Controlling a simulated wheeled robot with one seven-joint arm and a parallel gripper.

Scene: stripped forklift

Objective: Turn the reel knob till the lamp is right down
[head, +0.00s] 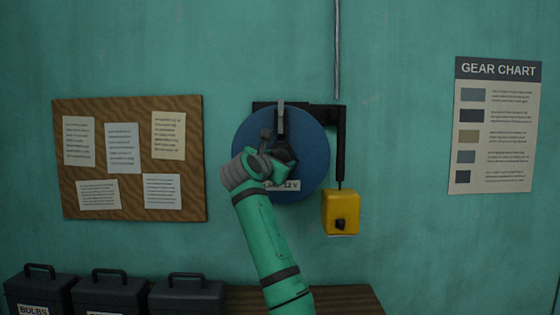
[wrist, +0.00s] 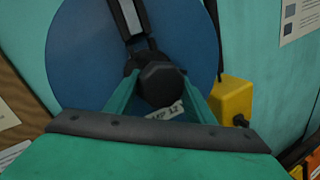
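The blue round reel (head: 310,150) is on the teal wall, with a partly hidden label reading "12 V". Its dark faceted knob (wrist: 162,83) is at the reel's centre in the wrist view. My gripper (head: 279,155) is at the knob. In the wrist view its two green fingers (wrist: 162,92) lie on either side of the knob and appear to press on it; the tips are partly hidden. The yellow lamp (head: 341,210) hangs on a short dark cord just below the bracket, right of the reel. It also shows in the wrist view (wrist: 231,97).
A black bracket (head: 340,145) runs behind the reel and down its right side. A corkboard (head: 190,200) is at left and a gear chart (head: 495,125) at right. Dark cases (head: 110,292) stand on a wooden bench (head: 345,300) below. The wall below the lamp is clear.

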